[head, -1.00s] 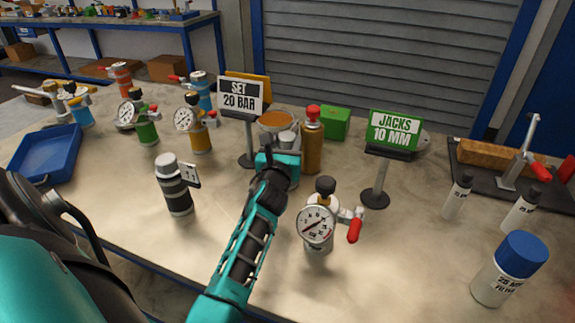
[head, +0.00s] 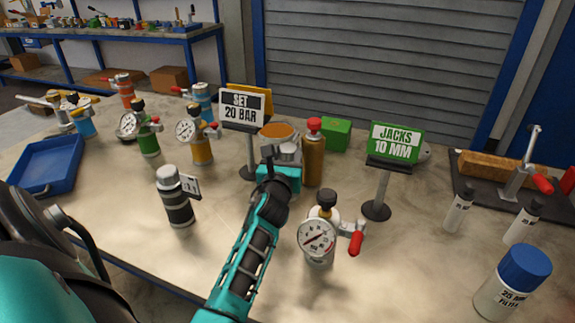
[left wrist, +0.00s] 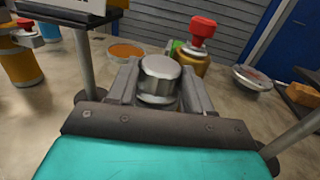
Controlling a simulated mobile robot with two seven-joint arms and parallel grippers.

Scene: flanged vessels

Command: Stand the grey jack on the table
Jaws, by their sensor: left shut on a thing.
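My left gripper (head: 284,150) reaches over the middle of the table. Its fingers are shut around a round silver-grey piece (left wrist: 160,78), which I take to be the grey jack. In the left wrist view its flat metal top shows upright between the two fingers; its lower part is hidden by the gripper. In the head view its top (head: 281,143) shows just past my teal gripper body. I cannot tell whether its base touches the table. The green "JACKS 10 MM" sign (head: 395,143) stands to the right. My right gripper is not in view.
An amber bottle with a red cap (head: 314,155) stands close to the right of my gripper. The "SET 20 BAR" sign (head: 241,107) is close on the left. An orange-topped round thing (head: 277,130) lies behind. A gauge vessel (head: 318,237) and a black-banded cylinder (head: 176,200) stand nearer.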

